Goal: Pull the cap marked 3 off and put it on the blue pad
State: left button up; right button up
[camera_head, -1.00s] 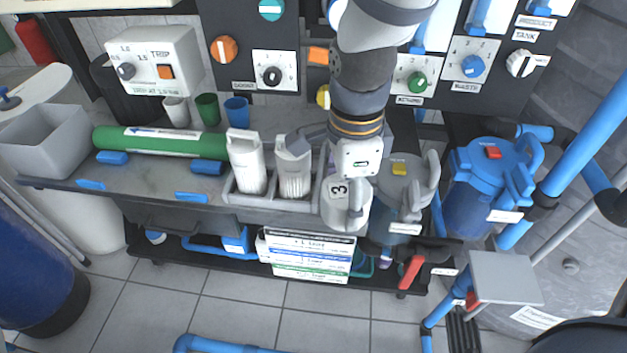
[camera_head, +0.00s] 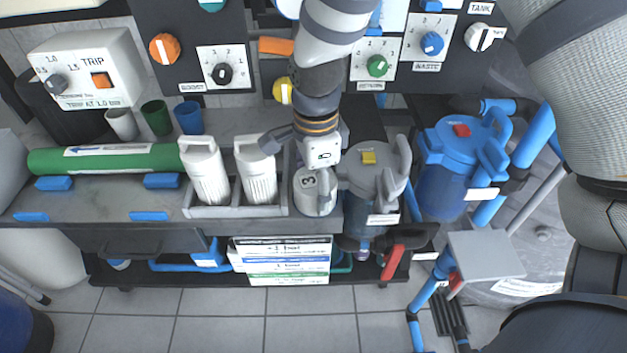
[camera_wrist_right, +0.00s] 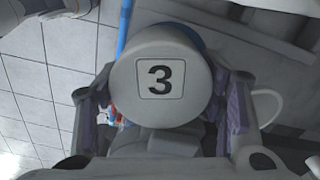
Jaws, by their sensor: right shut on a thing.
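The white cap marked 3 (camera_head: 309,181) is at the front edge of the bench, right of two white ribbed cartridges. In the right wrist view the cap (camera_wrist_right: 160,82) shows its round face between both fingers. My right gripper (camera_wrist_right: 160,115) is shut on it; in the head view the gripper (camera_head: 317,168) is directly over the cap. Whether the cap is seated or loose cannot be told. Several small blue pieces lie on the bench, one (camera_head: 163,181) by the green tube; which is the blue pad is unclear. My left gripper is out of view.
The two white cartridges (camera_head: 205,170) stand in a grey tray (camera_head: 236,211) left of the cap. A grey housing with a yellow button (camera_head: 369,158) is close on its right, then a blue housing (camera_head: 445,190). A knob panel (camera_head: 222,74) is behind.

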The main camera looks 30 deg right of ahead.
jog(key=o, duration=1.7)
jog(key=shift+c, duration=1)
jog(key=shift+r+p, duration=1.05)
jog(key=shift+r, duration=3)
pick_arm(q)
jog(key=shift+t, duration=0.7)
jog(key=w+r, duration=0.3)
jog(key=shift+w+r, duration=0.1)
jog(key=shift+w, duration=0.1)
pick_arm(e)
jog(key=shift+f, duration=0.1)
